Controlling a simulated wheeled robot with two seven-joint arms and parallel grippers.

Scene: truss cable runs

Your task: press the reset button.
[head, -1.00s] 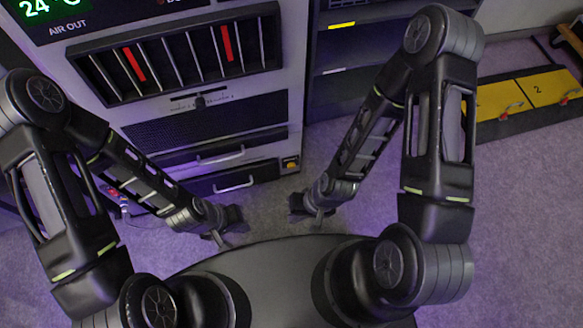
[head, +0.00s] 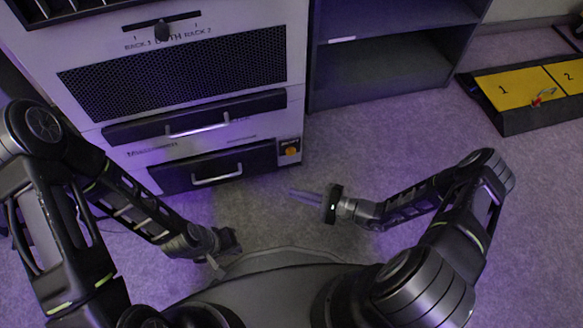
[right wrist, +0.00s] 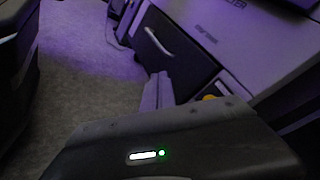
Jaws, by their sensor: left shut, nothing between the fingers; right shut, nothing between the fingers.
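A small orange-yellow button (head: 290,151) sits on a dark plate at the lower right corner of the grey cabinet front (head: 290,95). I take it as the reset button, though its label is too small to read. In the right wrist view a bit of yellow (right wrist: 209,97) shows just over the gripper body. My right gripper (head: 292,192) is shut and empty, its fingers pointing left, below the button and apart from it in the picture. Its fingers also show in the right wrist view (right wrist: 158,82). My left gripper (head: 216,266) is shut and empty, low in front of the cabinet.
The cabinet has two handled drawers (head: 217,168), a mesh grille (head: 170,78) and a slider knob (head: 162,30). A dark open shelf unit (head: 385,75) stands to its right. Yellow panels numbered 1 and 2 (head: 520,90) lie far right. Carpet between is free.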

